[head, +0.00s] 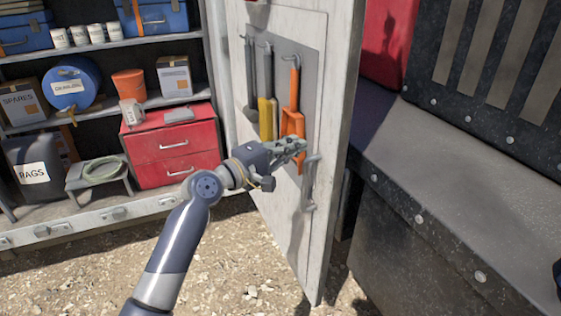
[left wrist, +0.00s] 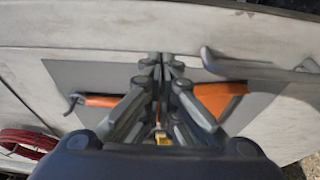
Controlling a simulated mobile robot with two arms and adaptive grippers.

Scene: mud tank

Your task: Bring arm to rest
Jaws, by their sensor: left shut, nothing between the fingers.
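My left arm comes in from the lower left in the head view. Its gripper (head: 296,147) is in front of the open cabinet door, over the lower part of an orange tool (head: 294,85) hanging there. The gripper is shut and empty; its closed fingers (left wrist: 160,68) also show in the left wrist view, pointing along the door panel. The orange tool shows on both sides of the fingers there, partly hidden behind them. I cannot tell whether the gripper touches the tool.
The white door (head: 335,120) stands open with a handle (head: 310,183) close below the gripper. Shelves at left hold a red drawer box (head: 172,150), a blue drum (head: 85,72) and other boxes. A dark metal ledge (head: 450,160) lies at right. Gravel ground is free at lower left.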

